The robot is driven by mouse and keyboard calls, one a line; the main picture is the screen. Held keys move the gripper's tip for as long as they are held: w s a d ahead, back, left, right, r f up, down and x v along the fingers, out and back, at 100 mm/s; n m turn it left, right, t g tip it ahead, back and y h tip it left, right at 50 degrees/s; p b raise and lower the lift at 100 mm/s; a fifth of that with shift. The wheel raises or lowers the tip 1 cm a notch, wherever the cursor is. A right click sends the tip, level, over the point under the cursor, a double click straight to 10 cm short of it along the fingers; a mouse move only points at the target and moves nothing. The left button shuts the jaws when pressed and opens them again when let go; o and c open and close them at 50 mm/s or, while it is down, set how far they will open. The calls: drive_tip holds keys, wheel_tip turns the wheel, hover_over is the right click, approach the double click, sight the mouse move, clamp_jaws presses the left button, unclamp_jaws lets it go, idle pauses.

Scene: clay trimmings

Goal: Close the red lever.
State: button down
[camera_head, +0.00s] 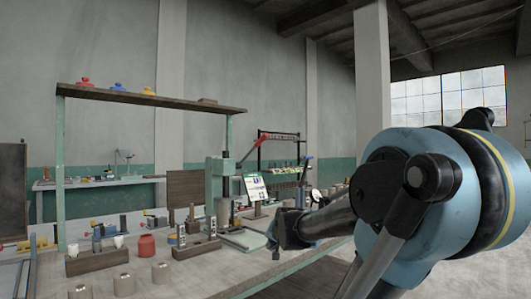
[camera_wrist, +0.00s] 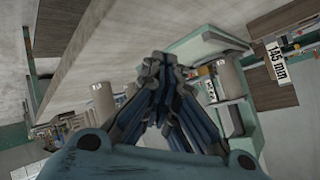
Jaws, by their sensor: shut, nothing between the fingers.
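The red lever (camera_head: 259,142) is a slim handle with a red grip on the pale green bench press (camera_head: 213,185) in the head view. It slants up and to the right from the press head. My gripper (camera_head: 274,243) is shut and empty, to the right of the press and lower than the lever, apart from it. In the wrist view the gripper's fingertips (camera_wrist: 158,60) meet. I cannot make out the red lever in the wrist view.
The workbench (camera_head: 215,268) carries wooden blocks (camera_head: 97,262), a red pot (camera_head: 147,245) and several grey cylinders. A sign (camera_head: 255,187) stands right of the press.

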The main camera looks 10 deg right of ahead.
drive_tip(key=w+d+r+m+t+h, duration=0.1)
drive_tip(key=w+r+m+t+h, duration=0.2)
drive_tip(key=w+r+m+t, duration=0.4)
drive_tip(key=w+d+r+m+t+h, duration=0.1)
drive_tip(key=w+r+m+t+h, duration=0.3)
drive_tip(key=w+r+m+t, duration=0.4)
drive_tip(key=shift+w+r+m, duration=1.75)
drive_tip(key=shift+w+r, duration=2.05)
drive_tip(key=shift+r, duration=1.45)
drive_tip(key=shift+w+r+m, duration=1.75)
drive_tip(key=shift+w+r, duration=2.05)
drive_tip(key=shift+r, duration=1.4)
drive_tip(key=shift+y, duration=0.3)
